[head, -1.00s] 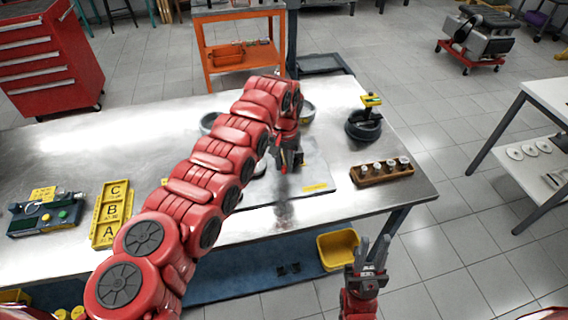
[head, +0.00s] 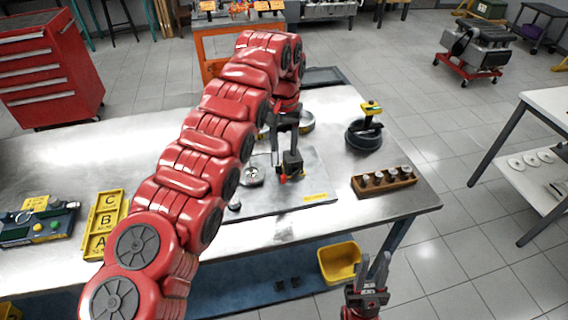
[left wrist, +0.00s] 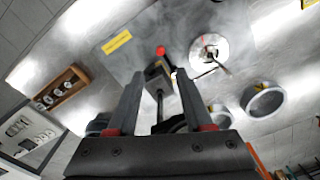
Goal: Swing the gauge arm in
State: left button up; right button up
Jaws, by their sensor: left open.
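The gauge (head: 291,163) shows as a dark block on a post with a small red knob, on the grey plate (head: 318,183). In the left wrist view the dark block (left wrist: 157,76), its rod and the red knob (left wrist: 161,51) appear between my finger lines. My left gripper (head: 284,150) is open, pointing down over the gauge; I cannot tell whether it touches. A round silver disc (head: 252,177) sits on the plate to the left, and also shows in the left wrist view (left wrist: 208,55). My right gripper (head: 378,270) is open and empty in front of the table.
A wooden block with several metal pieces (head: 384,182) and a black ring with a yellow-topped tool (head: 364,136) stand to the right. A metal ring (head: 306,122) is behind my left gripper. A yellow lettered tray (head: 103,226) lies left; a yellow bin (head: 339,262) is below the table front.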

pick_arm(q)
notch_tip(320, 180, up, 7)
jog(key=p, duration=0.3)
jog(key=shift+f, duration=0.2)
